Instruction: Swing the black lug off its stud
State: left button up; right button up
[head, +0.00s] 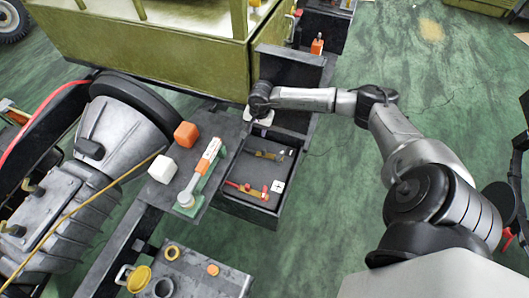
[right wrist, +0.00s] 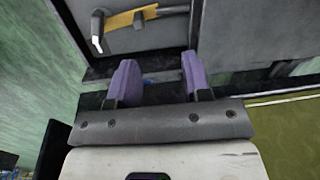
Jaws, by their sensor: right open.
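The black lug (head: 264,154) is a small dark piece with a brass-coloured strip, in the upper part of a dark open box (head: 232,207) in the head view. At this size I cannot tell how it sits on its stud. In the right wrist view a brass strip (right wrist: 130,18) with a black, pale-tipped piece (right wrist: 98,28) shows at the top, beyond the fingers. My right gripper (head: 259,119) is over the far end of the box, apart from the lug. Its two purple fingers (right wrist: 158,82) are spread with nothing between them. My left gripper is not in view.
A red lug (head: 243,188) and a white plus-marked square (head: 277,186) are in the same box. A raised dark panel (head: 292,70) stands behind my right gripper. An orange-and-white tool (head: 207,158), orange block (head: 186,134) and white block (head: 162,169) lie left.

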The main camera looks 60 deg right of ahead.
aim_at(264, 149)
jog(key=shift+g+h, duration=0.3)
jog(key=shift+g, duration=0.2)
jog(key=f+b, duration=0.1)
jog(key=f, duration=0.3)
jog(key=s+f, duration=0.1)
jog(key=f, duration=0.4)
jog(key=s+f+b, duration=0.1)
jog(key=f, duration=0.3)
jog(key=shift+s+d+f+b, duration=0.1)
jog(key=shift+d+f+b, duration=0.05)
jog(key=shift+d+b, duration=0.25)
jog(key=shift+f, duration=0.75)
jog(key=shift+n, duration=0.3)
grip_shut()
